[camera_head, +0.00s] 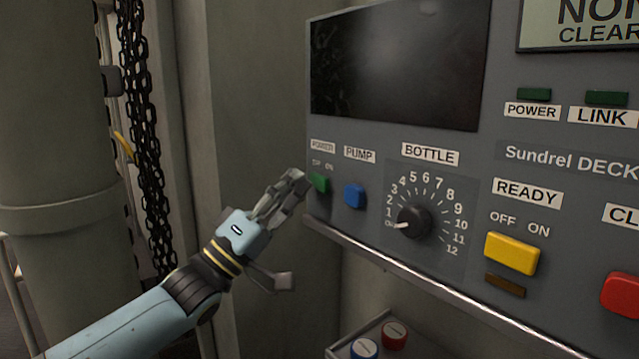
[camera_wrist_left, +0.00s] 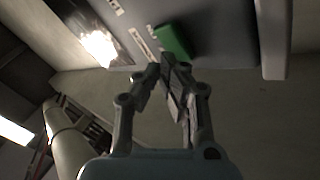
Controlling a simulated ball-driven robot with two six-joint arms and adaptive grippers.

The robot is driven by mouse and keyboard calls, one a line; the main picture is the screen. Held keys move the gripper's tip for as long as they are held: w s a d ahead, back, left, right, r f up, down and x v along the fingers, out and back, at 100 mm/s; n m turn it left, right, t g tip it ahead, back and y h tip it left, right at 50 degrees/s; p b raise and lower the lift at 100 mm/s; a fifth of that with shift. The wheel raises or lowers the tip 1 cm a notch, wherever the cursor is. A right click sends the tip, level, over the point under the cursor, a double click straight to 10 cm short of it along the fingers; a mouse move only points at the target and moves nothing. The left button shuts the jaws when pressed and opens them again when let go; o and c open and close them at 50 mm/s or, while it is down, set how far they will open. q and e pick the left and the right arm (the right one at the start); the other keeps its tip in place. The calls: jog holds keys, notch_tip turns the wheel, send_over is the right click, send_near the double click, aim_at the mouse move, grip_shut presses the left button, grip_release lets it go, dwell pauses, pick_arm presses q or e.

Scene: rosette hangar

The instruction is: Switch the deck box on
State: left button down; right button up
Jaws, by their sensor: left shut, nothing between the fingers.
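The deck box (camera_head: 565,200) is a grey panel on the right. The box's screen (camera_head: 400,70) is dark, and the POWER lamp (camera_head: 534,95) is dull green. My right gripper is not in view.
A metal rail (camera_head: 400,270) runs below. Chains (camera_head: 147,130) hang beside a thick column (camera_head: 55,150) at left.

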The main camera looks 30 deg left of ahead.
pick_arm(q)
jog(key=shift+w, duration=0.1)
dwell(0.4)
jog(key=shift+w+d, duration=0.15)
jog(key=shift+w, duration=0.1)
jog(key=shift+w+d, duration=0.15)
dwell(0.6)
dwell(0.4)
jog(key=shift+s+a, duration=0.3)
jog(key=shift+s, duration=0.15)
jog(key=s, duration=0.1)
jog(key=s+a+p, duration=0.1)
jog(key=s, duration=0.1)
jog(key=s+a+p, duration=0.1)
jog(key=shift+s+a, duration=0.2)
jog(key=shift+a, duration=0.05)
